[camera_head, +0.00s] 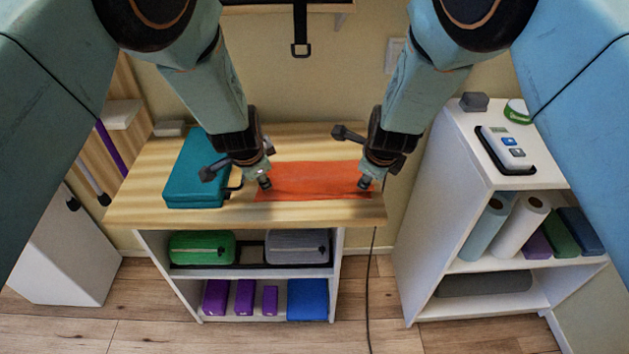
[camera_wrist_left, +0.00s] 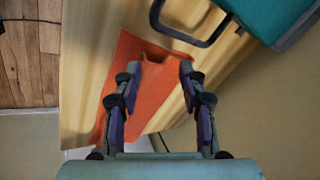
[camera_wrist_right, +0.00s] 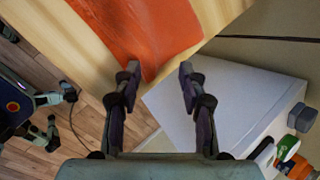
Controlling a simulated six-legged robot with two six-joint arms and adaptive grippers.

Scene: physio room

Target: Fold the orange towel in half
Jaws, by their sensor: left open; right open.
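The orange towel (camera_head: 310,180) lies spread on the wooden top of the table (camera_head: 140,209), near its right end. My left gripper (camera_head: 264,182) is open at the towel's left end. In the left wrist view, the towel (camera_wrist_left: 152,90) shows between the parted fingers (camera_wrist_left: 155,75), with a small raised crease at its edge. My right gripper (camera_head: 366,184) is open at the towel's right end. In the right wrist view, the towel's end (camera_wrist_right: 145,40) lies just beyond the fingertips (camera_wrist_right: 159,72), nearest the left one. Whether the fingers touch the cloth is unclear.
A white shelf unit (camera_head: 430,190) stands to the right, with a device (camera_head: 507,148) on top. Bare table top lies in front of the towel.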

